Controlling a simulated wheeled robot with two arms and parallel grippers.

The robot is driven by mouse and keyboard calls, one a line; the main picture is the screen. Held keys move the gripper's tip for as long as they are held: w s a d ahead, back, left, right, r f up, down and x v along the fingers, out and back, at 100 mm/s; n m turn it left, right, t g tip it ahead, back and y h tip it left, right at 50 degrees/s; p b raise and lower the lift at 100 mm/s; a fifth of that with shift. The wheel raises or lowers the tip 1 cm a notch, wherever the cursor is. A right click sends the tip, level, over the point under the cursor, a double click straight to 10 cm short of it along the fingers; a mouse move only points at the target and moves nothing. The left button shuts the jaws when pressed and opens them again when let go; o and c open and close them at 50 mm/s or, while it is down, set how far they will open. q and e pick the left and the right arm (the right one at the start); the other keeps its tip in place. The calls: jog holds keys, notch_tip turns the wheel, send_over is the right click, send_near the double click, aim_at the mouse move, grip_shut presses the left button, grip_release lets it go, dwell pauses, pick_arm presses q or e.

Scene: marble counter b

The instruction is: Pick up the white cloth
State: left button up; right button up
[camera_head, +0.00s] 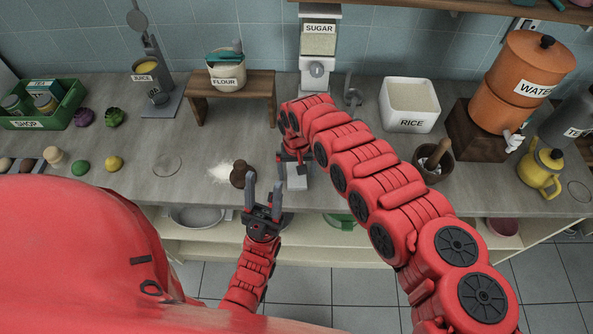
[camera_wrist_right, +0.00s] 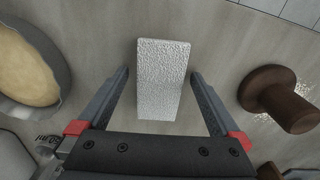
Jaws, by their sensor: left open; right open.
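The white cloth (camera_head: 297,183) lies on the counter near its front edge, folded into a small, textured block. In the right wrist view the cloth (camera_wrist_right: 163,92) sits between the two fingers, with a gap on each side. My right gripper (camera_wrist_right: 160,75) is open and empty above it; in the head view the arm and wrist partly hide this spot. My left gripper (camera_head: 264,187) is open and empty at the front edge, left of the cloth.
A dark brown wooden object (camera_head: 238,174) stands beside spilled white powder (camera_head: 221,172), close to my left gripper. A mortar with pestle (camera_head: 433,161) and a rice bin (camera_head: 409,105) are right of the cloth. The sugar dispenser (camera_head: 319,50) stands behind.

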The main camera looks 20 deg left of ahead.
jog(key=c, duration=1.3)
jog(key=shift+r, duration=0.2)
